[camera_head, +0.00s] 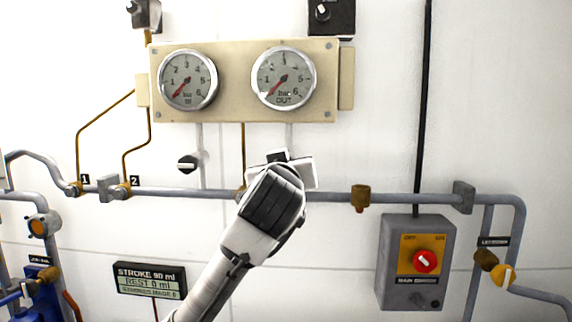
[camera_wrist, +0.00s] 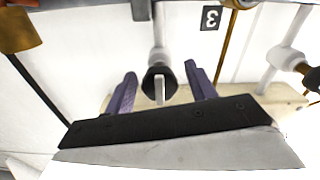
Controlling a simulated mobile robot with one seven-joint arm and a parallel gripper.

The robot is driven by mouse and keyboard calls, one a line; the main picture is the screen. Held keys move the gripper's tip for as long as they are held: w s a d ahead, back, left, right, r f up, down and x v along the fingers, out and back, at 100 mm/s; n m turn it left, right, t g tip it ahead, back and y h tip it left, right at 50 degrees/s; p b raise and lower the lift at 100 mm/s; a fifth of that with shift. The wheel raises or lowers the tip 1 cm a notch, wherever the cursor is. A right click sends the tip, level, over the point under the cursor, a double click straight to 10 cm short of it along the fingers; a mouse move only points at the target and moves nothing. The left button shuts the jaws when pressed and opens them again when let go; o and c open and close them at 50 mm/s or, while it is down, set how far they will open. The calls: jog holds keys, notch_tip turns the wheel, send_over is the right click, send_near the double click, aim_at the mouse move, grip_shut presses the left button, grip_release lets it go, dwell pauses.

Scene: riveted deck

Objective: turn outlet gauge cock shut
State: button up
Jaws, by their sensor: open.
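The OUT gauge (camera_head: 283,78) is on the right of the cream panel, needle pointing to the lower left. My gripper (camera_head: 282,162) is below it and hides the outlet gauge cock in the head view. In the wrist view the cock (camera_wrist: 158,81) is a round black knob with a pale bar handle, on a pale pipe. The handle lies roughly in line with that pipe. My gripper (camera_wrist: 161,72) is open, with one purple finger on each side of the knob and visible gaps between. Whether the fingers reach around the handle in depth is unclear.
A similar black cock (camera_head: 188,163) sits under the left gauge (camera_head: 188,80). A grey horizontal pipe (camera_head: 330,197) with brass fittings runs behind my gripper. A main switch box (camera_head: 416,262) is at right, and a stroke display (camera_head: 149,280) at lower left. Another cock (camera_wrist: 312,78) shows at the wrist view's right edge.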

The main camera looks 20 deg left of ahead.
jog(key=c, duration=1)
jog(key=shift+f+m+b, duration=0.1)
jog(key=shift+m+b, duration=0.2)
jog(key=shift+m, duration=0.1)
jog(key=shift+m+b, duration=0.6)
jog(key=shift+m, duration=0.4)
jog(key=m+b, duration=0.1)
jog(key=m, duration=0.5)
jog(key=m+b, duration=0.1)
jog(key=m, duration=0.3)
jog(key=shift+m, duration=0.4)
jog(key=m, duration=0.4)
jog(key=shift+b, duration=0.3)
jog(key=shift+m, duration=0.3)
